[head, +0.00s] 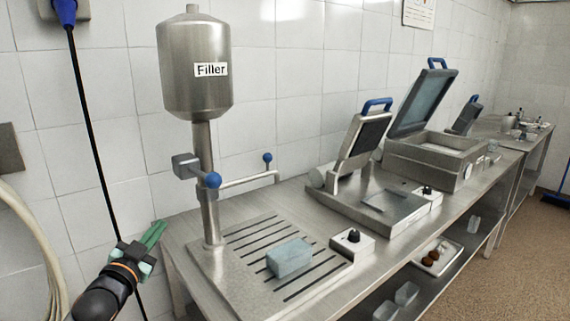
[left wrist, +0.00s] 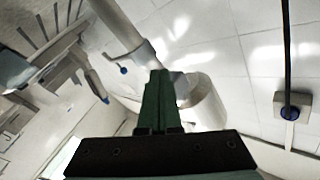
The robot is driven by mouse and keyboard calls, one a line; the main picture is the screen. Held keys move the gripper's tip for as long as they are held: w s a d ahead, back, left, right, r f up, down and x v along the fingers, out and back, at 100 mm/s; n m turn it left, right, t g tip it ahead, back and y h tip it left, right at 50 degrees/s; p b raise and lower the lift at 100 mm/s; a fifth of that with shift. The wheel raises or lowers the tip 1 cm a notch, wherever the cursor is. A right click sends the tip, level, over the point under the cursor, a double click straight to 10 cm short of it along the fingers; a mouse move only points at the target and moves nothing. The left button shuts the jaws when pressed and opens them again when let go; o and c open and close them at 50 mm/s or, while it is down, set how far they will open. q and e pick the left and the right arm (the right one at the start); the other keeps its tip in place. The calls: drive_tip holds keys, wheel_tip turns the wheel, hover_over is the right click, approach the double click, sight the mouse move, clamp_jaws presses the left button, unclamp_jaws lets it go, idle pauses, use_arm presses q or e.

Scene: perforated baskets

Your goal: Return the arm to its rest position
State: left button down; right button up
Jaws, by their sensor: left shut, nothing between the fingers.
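My left gripper (head: 155,236) shows at the lower left of the head view, in front of the tiled wall and left of the steel table. Its green fingers are together with nothing between them. In the left wrist view the same shut fingers (left wrist: 157,100) point up the middle of the picture, with part of the filler machine (left wrist: 205,105) behind them. The gripper is apart from the table and the machine. My right gripper is in neither view.
The filler (head: 195,70) stands on the steel table, with a pale blue block (head: 290,257) on its slotted base. Presses with blue handles (head: 377,105) stand farther right. A black cable (head: 95,150) hangs down the wall by my left arm. A shelf below holds a tray (head: 452,250).

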use_arm(q)
drive_tip(key=s+f+g, duration=0.3)
drive_tip(key=s+f, duration=0.5)
drive_tip(key=f, duration=0.4)
drive_tip(key=s+f+g, duration=0.2)
drive_tip(key=s+f, duration=0.5)
drive_tip(key=f, duration=0.6)
drive_tip(key=s+f+g, duration=0.3)
drive_tip(key=s+f, duration=0.3)
drive_tip(key=s, duration=0.5)
drive_tip(key=s+f+g, duration=0.2)
drive_tip(key=s+f, duration=0.5)
drive_tip(key=s, duration=0.4)
drive_tip(key=d+r+n+p, duration=0.3)
drive_tip(key=d+n, duration=0.2)
drive_tip(key=d, duration=0.6)
drive_tip(key=shift+w+d+r+t, duration=0.25)
drive_tip(key=shift+d+r+t, duration=0.05)
drive_tip(key=shift+d+r, duration=0.1)
